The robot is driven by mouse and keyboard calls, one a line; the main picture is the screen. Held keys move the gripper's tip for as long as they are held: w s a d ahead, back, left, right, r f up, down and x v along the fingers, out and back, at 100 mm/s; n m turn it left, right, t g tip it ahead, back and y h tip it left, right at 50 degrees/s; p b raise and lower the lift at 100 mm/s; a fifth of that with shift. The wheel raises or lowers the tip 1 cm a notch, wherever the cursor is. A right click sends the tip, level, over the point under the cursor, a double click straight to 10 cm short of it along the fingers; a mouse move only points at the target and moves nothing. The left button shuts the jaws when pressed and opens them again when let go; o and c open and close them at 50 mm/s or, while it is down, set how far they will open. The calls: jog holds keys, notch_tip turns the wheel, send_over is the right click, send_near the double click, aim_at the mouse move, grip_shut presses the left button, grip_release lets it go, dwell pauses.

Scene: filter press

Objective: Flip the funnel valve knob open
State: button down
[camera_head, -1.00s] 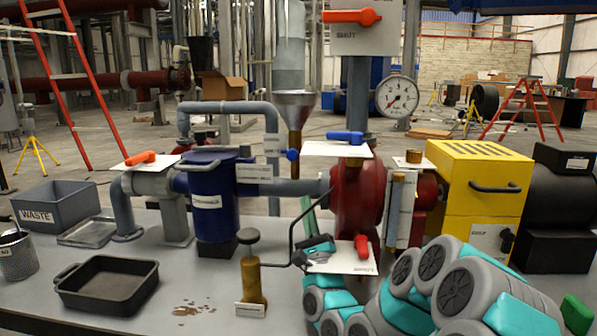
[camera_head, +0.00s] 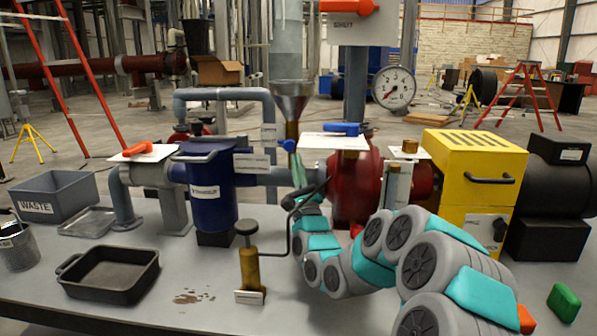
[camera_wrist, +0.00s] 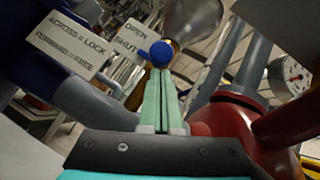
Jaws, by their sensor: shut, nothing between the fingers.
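The funnel valve knob is a small blue ball (camera_head: 286,146) below the metal funnel (camera_head: 291,98) in the head view. In the wrist view the round blue knob (camera_wrist: 161,53) is just beyond my fingertips, in front of a brass stem under the funnel (camera_wrist: 192,25). My gripper (camera_head: 296,158) has pale green fingers. They are pressed together and empty, pointing up at the knob (camera_wrist: 161,73). The tips overlap the knob's lower edge in the picture; I cannot tell whether they touch it. A white OPEN/SHUT label (camera_wrist: 127,37) is left of the knob.
A red pump body (camera_head: 352,190) stands right of my gripper, with a blue lever (camera_head: 342,129) on top. A blue strainer (camera_head: 210,195) is to the left, and a brass hand pump (camera_head: 251,266) in front. A white lock label (camera_wrist: 68,45) is at left.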

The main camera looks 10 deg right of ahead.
jog(key=shift+r, duration=0.15)
jog(key=shift+r+b, duration=0.35)
jog(key=shift+r, duration=1.45)
